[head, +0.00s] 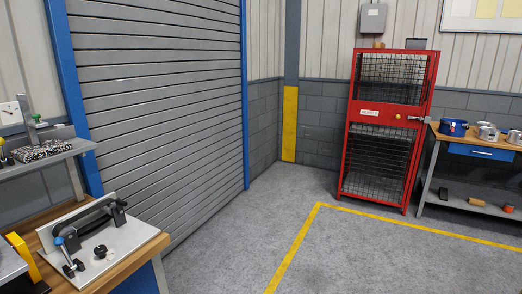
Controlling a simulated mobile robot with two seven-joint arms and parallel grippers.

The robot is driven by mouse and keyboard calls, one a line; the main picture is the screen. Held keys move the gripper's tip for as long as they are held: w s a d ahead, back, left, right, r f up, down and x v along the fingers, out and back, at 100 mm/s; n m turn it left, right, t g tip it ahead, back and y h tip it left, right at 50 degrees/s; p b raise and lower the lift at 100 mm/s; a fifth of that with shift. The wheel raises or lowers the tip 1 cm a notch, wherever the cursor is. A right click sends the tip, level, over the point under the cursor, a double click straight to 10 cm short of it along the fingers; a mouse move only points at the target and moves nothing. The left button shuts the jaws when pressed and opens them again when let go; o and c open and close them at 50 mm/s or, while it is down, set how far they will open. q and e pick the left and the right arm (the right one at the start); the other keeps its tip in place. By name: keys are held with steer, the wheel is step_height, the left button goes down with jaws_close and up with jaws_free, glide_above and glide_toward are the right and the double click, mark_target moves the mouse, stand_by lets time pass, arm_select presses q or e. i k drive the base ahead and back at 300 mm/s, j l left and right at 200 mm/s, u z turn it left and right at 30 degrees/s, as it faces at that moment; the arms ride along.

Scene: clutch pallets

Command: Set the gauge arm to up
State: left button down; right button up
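No gripper of mine shows in the head view. On the wooden bench at the lower left, a pale metal plate (122,232) carries a fixture. A long dark arm-like part (88,222) lies low across the plate, with a dark block at its right end. A blue-tipped lever (60,243) stands near its left end, and a black knob (101,251) sits in front. I cannot tell for sure which part is the gauge arm.
The wooden bench (150,248) fills the lower left, with a yellow item (20,254) at its left. A grey roller door (165,110) stands behind. A red mesh cage (385,130) and a bench with pots (452,127) are at the right. The grey floor (240,235) between is clear.

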mark_target(38, 124)
steer(key=u, duration=1.35)
steer(key=l+u, duration=0.35)
steer(key=i+l+u, duration=0.1)
steer(key=l+u, duration=0.2)
